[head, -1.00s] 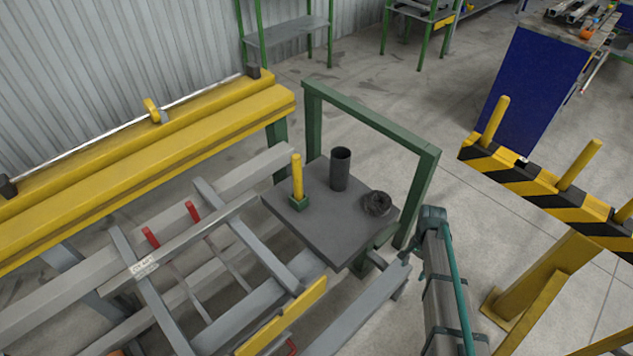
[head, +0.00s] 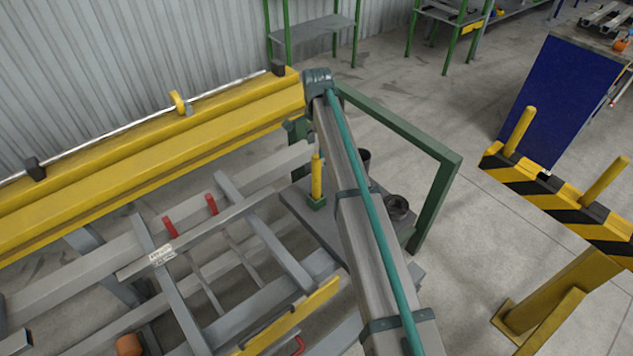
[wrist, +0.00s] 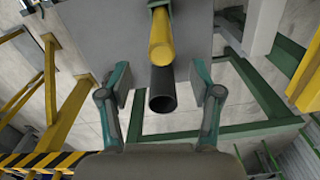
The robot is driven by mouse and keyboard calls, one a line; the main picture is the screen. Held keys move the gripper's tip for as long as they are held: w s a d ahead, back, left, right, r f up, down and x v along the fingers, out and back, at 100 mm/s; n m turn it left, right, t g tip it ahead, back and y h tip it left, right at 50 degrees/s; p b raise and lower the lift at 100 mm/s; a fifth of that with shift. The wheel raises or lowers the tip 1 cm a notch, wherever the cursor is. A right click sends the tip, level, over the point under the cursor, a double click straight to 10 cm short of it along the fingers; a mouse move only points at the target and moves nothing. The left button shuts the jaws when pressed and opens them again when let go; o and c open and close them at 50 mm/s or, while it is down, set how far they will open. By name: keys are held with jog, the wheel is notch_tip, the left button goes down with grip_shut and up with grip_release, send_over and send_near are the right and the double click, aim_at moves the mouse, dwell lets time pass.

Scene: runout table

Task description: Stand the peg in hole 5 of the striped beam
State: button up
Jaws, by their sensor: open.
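The yellow peg (head: 316,178) stands upright in a small green block (head: 316,202) on the grey side table (head: 300,206). In the head view my arm crosses the table, and I cannot make out the fingers there. The striped beam (head: 560,198) is at the right, black and yellow, with yellow posts standing up from it. Hole 5 cannot be made out.
A dark open cup (wrist: 162,92) stands close to the peg, and a dark coil (head: 397,206) lies behind my arm. A green frame (head: 410,128) rises behind the table. A yellow rail (head: 150,165) and grey runout bars (head: 180,240) fill the left.

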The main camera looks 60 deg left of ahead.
aim_at(316, 165)
notch_tip(316, 165, down, 9)
jog(key=p, duration=0.2)
jog(key=shift+s+a+f+p, duration=0.1)
jog(key=shift+f+p, duration=0.1)
jog(key=shift+p, duration=0.15)
jog(key=shift+c, duration=0.2)
grip_shut()
jog(key=shift+r, duration=0.1)
